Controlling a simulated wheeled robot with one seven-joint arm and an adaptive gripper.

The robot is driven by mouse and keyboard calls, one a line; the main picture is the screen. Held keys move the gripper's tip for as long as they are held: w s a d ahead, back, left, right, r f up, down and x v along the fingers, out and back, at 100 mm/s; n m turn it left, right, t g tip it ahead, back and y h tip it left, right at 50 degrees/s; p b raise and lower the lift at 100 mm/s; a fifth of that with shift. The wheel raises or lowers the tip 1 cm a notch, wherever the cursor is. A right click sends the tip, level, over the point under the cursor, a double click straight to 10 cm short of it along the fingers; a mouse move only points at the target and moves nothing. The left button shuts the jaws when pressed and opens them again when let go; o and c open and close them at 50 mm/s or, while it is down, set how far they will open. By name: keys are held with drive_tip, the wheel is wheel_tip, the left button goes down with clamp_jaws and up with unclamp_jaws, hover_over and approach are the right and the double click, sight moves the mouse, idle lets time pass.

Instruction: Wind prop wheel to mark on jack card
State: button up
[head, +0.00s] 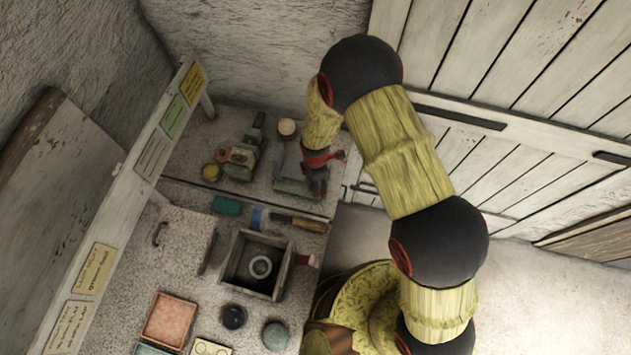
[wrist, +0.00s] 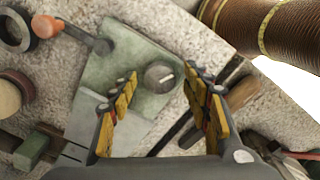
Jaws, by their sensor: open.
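A green metal plate or body (wrist: 118,85) with a round grey knob (wrist: 159,77), which looks like the prop wheel, lies under my gripper in the wrist view. My gripper (wrist: 160,80) is open, with its yellow-padded fingers on either side of the knob. I cannot tell whether they touch it. In the head view my gripper (head: 318,172) points down over the green device (head: 294,186) at the back of the bench and partly hides it. Several cards hang on the white rail, among them a yellow one (head: 192,85) and a green one (head: 174,117). I cannot read which is the jack card.
A green vise-like tool (head: 243,157) stands left of my gripper. A pale round pot (head: 287,128) stands behind. In front are a wooden-handled tool (head: 298,222), a wooden box (head: 235,262) with a ring inside, and a pink tray (head: 170,321). A plank door is behind my arm.

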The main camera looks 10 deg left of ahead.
drive_tip(key=shift+c, duration=0.6)
drive_tip(key=c, duration=1)
drive_tip(key=shift+m, duration=0.3)
drive_tip(key=shift+c, duration=0.2)
drive_tip(key=m+b, duration=0.3)
drive_tip(key=m, duration=0.2)
drive_tip(key=shift+w, duration=0.1)
drive_tip(key=m+b, duration=0.2)
drive_tip(key=m, duration=0.4)
drive_tip(key=shift+m+b, duration=0.3)
drive_tip(key=shift+b, duration=0.05)
drive_tip(key=o, duration=1.2)
drive_tip(key=shift+c, duration=0.2)
drive_tip(key=shift+r, duration=0.15)
